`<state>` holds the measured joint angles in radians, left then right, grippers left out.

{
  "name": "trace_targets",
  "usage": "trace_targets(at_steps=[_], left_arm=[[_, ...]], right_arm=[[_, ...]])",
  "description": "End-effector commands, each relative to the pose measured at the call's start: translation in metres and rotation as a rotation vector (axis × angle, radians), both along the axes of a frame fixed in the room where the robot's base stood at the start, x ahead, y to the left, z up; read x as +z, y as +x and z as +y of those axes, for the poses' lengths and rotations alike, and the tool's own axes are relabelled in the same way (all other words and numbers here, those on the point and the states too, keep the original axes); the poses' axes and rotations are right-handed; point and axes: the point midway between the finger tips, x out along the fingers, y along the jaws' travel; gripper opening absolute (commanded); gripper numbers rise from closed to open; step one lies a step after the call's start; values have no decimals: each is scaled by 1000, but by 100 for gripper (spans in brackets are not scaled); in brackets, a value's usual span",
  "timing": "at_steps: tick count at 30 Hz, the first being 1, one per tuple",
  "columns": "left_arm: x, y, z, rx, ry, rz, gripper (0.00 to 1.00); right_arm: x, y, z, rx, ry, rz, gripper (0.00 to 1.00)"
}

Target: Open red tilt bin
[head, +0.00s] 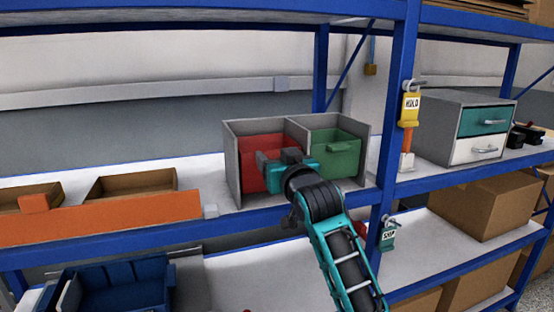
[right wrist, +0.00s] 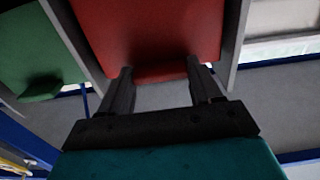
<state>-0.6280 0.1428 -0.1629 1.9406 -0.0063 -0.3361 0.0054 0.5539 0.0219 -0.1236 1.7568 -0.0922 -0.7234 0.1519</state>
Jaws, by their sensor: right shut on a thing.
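The red tilt bin (head: 252,150) sits in the left compartment of a grey two-bay cabinet (head: 232,165) on the shelf. My right gripper (head: 272,160) is in front of the red bin and covers part of its front. In the right wrist view the red bin front (right wrist: 150,30) fills the top middle. My right gripper (right wrist: 161,82) has its two fingers on either side of the red handle lip (right wrist: 160,73) and is shut on it. I cannot tell whether the red bin is tilted. My left gripper is not in view.
A green bin (head: 335,155) with a handle fills the right compartment. A blue post (head: 395,110) with a yellow HOLD tag (head: 410,108) stands to the right. A grey drawer cabinet (head: 445,130) is beyond it. Shallow brown trays (head: 130,183) and an orange strip (head: 110,216) lie left.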

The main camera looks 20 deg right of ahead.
Motion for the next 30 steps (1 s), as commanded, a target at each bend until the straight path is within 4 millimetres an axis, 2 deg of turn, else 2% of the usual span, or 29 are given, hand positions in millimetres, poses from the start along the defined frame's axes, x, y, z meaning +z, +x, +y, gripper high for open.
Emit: trace_targets(at_steps=[8, 24, 30], left_arm=[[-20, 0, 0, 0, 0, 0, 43], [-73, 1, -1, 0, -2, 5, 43], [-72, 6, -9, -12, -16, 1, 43]], right_arm=[[-9, -8, 0, 1, 4, -87, 9], [-24, -30, -1, 0, 12, -353, 9], [-28, -35, -1, -1, 16, -437, 9]])
